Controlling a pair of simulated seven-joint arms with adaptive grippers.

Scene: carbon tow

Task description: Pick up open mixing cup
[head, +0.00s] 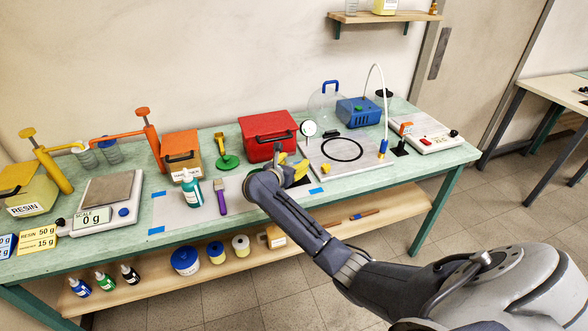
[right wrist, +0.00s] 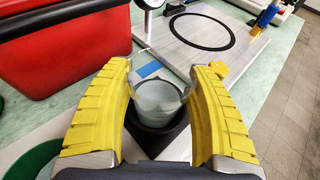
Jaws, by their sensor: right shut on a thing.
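The open mixing cup (right wrist: 160,72), clear and upright, shows in the right wrist view between the two yellow fingers of my right gripper (right wrist: 163,80). The fingers are shut on the cup's sides near its rim. A dark round shape with a dark square corner lies behind or under the cup; whether the cup touches it I cannot tell. In the head view my right gripper (head: 291,172) is over the bench, left of the grey plate, and the cup is hidden by the gripper and arm. My left gripper is not in view.
The red box (head: 267,136) stands close behind my right gripper. The grey plate with a black ring (head: 343,150) lies to the right. A purple-handled tool (head: 221,197), a hardener bottle (head: 191,188) and the scale (head: 105,203), reading 0 g, are to the left.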

